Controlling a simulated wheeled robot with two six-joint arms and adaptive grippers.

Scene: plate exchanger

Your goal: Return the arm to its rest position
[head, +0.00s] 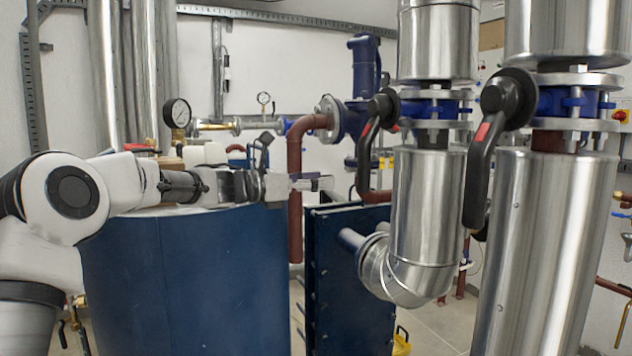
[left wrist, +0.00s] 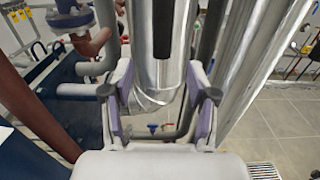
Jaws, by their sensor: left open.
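My left arm comes in from the left in the head view, stretched out over the blue tank. My left gripper (head: 312,183) is in front of the brown-red vertical pipe in the picture, left of the silver-clad pipes. In the left wrist view my left gripper (left wrist: 161,92) has its two fingers spread wide with nothing between them. A silver pipe with an elbow (left wrist: 157,70) shows beyond the fingers; I cannot tell the distance. My right gripper is in neither view.
A blue tank (head: 190,275) stands below my left arm. A blue plate block (head: 350,280) and silver pipes (head: 428,205) stand to the right. Black valve levers (head: 368,150) (head: 480,185) hang on the pipes. A pressure gauge (head: 177,113) is behind the arm.

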